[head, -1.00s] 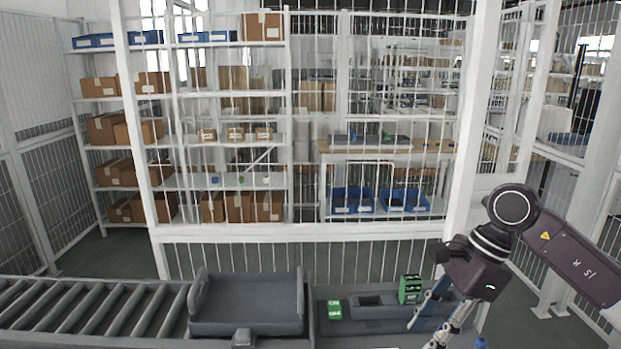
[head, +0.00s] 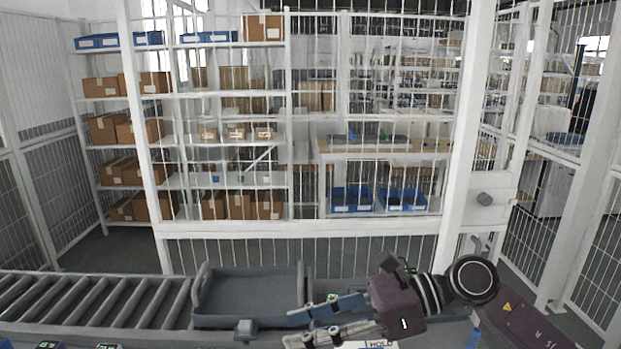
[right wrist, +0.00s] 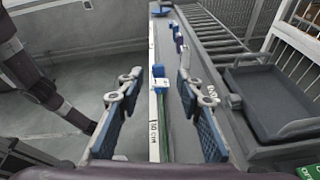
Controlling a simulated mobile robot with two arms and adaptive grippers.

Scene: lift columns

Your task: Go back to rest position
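My right gripper (head: 292,328) reaches in from the right at the bottom of the head view, pointing left, with its fingers in front of the grey tray's right end. In the right wrist view the right gripper (right wrist: 160,82) has its two blue-padded fingers well apart. A small blue and white item (right wrist: 160,80) shows between them, apparently beyond the fingers and not held. My left gripper is not seen in the head view, and I cannot make it out in the right wrist view.
A grey tray (head: 248,318) sits at the end of a roller conveyor (head: 90,302). Small items (head: 48,345) are cut off at the bottom left edge. A white fence frame (head: 300,228) stands behind, with shelves of boxes beyond. A green box (right wrist: 308,171) shows in the right wrist view.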

